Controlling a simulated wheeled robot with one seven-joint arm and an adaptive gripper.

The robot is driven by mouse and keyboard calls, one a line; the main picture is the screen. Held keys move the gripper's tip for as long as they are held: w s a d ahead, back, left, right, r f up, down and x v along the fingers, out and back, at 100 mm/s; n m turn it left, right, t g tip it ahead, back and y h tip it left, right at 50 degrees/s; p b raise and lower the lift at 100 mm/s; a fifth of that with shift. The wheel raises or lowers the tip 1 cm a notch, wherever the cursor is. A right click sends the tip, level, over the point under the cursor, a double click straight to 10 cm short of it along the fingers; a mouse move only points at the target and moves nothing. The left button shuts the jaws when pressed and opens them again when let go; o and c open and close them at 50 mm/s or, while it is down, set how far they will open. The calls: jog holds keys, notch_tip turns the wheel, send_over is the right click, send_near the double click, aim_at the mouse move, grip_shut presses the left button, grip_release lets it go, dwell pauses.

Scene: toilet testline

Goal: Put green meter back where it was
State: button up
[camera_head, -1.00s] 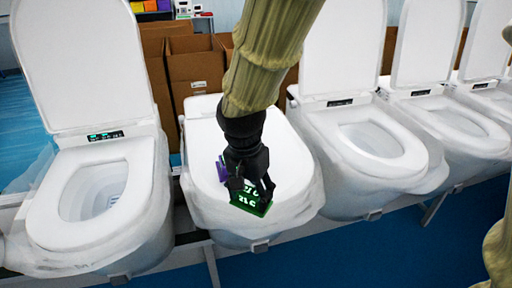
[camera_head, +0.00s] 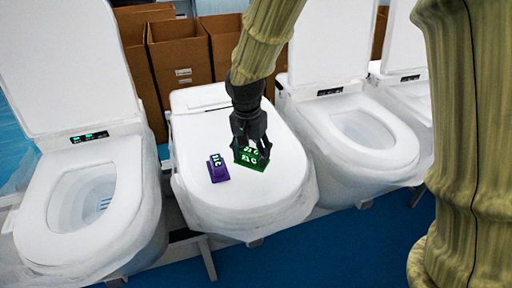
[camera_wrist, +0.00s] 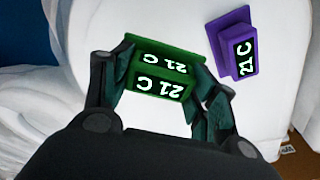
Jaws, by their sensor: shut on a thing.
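The green meter (camera_head: 252,158) is a small green block with a display reading 21 C. It is at the closed white lid (camera_head: 216,125) of the second toilet from the left. My gripper (camera_head: 252,150) is shut on it, with one finger on each side. In the wrist view the green meter (camera_wrist: 163,72) sits between the fingertips (camera_wrist: 160,80). I cannot tell whether its underside touches the lid. A purple meter (camera_head: 218,168) stands on the same lid, just left of the green one, apart from it. It also shows in the wrist view (camera_wrist: 233,45).
An open toilet (camera_head: 85,190) stands at the left and another (camera_head: 365,135) at the right, with raised lids. Cardboard boxes (camera_head: 180,60) stand behind. The front part of the closed lid is bare. Blue floor (camera_head: 330,245) lies in front.

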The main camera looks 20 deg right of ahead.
aim_at(256, 152)
jog(key=w+d, duration=0.1)
jog(key=w, duration=0.1)
jog(key=w+d+p, duration=0.1)
jog(key=shift+w+d+f, duration=0.15)
jog(key=shift+w, duration=0.2)
jog(key=shift+w+d+f+p, duration=0.15)
jog(key=shift+f+p, duration=0.05)
jog(key=shift+p, duration=0.1)
jog(key=shift+f+p, duration=0.65)
jog(key=shift+f, duration=1)
jog(key=shift+f, duration=0.15)
jog(key=o, duration=1.2)
notch_tip(256, 152, up, 12)
jog(key=a+b, duration=0.1)
jog(key=b, duration=0.2)
jog(key=shift+s, duration=0.45)
